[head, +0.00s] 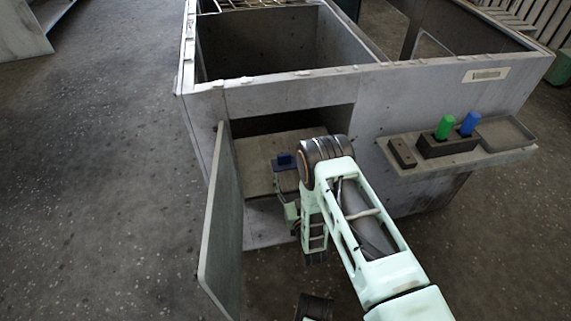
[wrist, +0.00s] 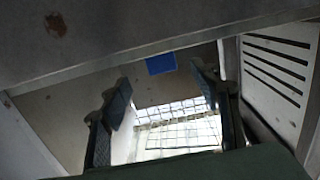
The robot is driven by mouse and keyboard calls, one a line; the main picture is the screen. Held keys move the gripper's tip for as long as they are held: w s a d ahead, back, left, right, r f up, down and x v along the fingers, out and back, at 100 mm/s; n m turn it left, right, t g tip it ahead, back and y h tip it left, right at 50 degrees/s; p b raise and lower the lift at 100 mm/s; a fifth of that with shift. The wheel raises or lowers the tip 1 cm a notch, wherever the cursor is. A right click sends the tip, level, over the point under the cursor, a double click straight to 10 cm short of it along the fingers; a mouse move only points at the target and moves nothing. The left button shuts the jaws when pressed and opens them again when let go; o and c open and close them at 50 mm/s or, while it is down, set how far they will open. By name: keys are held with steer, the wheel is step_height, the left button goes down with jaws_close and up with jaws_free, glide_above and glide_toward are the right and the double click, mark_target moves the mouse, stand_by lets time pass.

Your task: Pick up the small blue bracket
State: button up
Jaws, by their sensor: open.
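The small blue bracket (head: 284,159) shows as a small blue shape at the floor of the housing's front opening. In the wrist view the bracket (wrist: 160,64) is a plain blue block just beyond the fingertips, roughly centred between them. My gripper (wrist: 162,92) is open, with one finger on each side of the picture and nothing between them. In the head view my gripper (head: 286,177) is at the opening, close to the bracket, and my arm hides part of it. I cannot tell the exact gap to the bracket.
The grey housing (head: 265,98) has an open door (head: 222,225) on the left of the opening. A slotted wall (wrist: 277,70) stands at the right in the wrist view. A side shelf (head: 455,160) holds a green cylinder (head: 445,127) and a blue cylinder (head: 470,123) in a dark block.

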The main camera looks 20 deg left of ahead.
mark_target(285, 159)
steer(key=b+x, duration=0.1)
steer(key=x, duration=0.5)
steer(key=b+x, duration=0.2)
steer(key=x, duration=0.1)
steer(key=shift+w+a+r, duration=0.25)
steer(key=shift+w+r, duration=0.05)
steer(key=shift+r, duration=0.1)
steer(key=c, duration=1.4)
steer(key=shift+o, duration=0.2)
